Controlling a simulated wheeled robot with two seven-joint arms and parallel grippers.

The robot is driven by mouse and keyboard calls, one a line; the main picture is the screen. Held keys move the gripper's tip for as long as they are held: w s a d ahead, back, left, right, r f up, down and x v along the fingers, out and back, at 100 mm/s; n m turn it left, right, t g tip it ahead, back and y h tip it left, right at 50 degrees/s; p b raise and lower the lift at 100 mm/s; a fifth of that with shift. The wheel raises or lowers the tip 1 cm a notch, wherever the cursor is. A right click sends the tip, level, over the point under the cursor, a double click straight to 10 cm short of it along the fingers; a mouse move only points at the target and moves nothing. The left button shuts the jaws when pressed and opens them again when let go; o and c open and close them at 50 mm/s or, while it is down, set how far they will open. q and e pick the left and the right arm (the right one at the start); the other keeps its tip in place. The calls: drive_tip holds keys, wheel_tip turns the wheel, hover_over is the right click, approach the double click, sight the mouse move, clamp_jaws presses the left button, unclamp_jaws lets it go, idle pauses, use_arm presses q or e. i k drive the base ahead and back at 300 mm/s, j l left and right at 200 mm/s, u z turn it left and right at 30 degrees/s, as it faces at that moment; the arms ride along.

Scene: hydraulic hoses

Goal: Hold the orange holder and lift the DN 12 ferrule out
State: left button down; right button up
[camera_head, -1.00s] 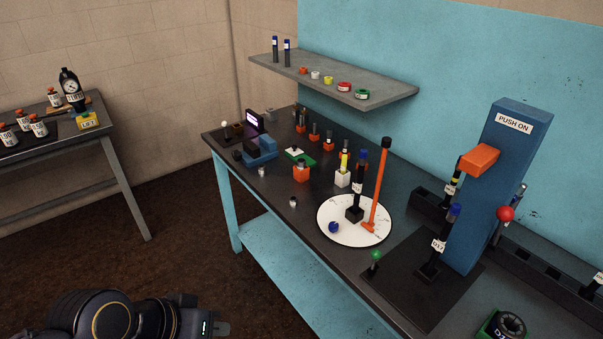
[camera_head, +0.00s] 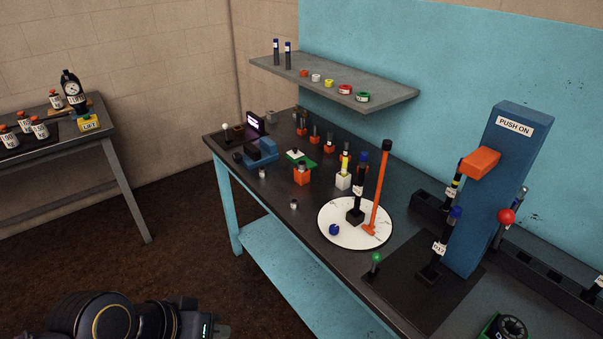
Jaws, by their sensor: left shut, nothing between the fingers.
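Several orange holders stand on the dark bench top. No DN 12 marking is readable, so I cannot tell which ferrule is DN 12. My left gripper (camera_head: 218,331) is low at the bottom edge, partly cut off, shut and empty, well in front of the bench and apart from every holder. My right gripper is out of view.
A white round plate (camera_head: 336,241) carries a black hose stand and a tall orange post (camera_head: 379,190). A blue PUSH ON tower (camera_head: 508,150) stands to the right. A grey shelf (camera_head: 390,97) overhangs the back. Small loose metal pieces (camera_head: 294,204) lie near the front edge.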

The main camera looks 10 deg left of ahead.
sight(302, 168)
drive_tip(key=i+j+z, duration=0.1)
drive_tip(key=z, duration=0.45)
drive_tip(key=i+j+z, duration=0.2)
drive_tip(key=j, duration=0.35)
drive_tip(key=i+j+z, duration=0.1)
drive_tip(key=j+z, duration=0.15)
drive_tip(key=j, duration=0.3)
drive_tip(key=j+z, duration=0.2)
drive_tip(key=j, duration=0.4)
drive_tip(key=i+j, duration=0.1)
drive_tip(key=j, duration=0.5)
drive_tip(key=i+j, duration=0.1)
drive_tip(key=j, duration=0.55)
drive_tip(key=i+j+z, duration=0.1)
drive_tip(key=j, duration=0.5)
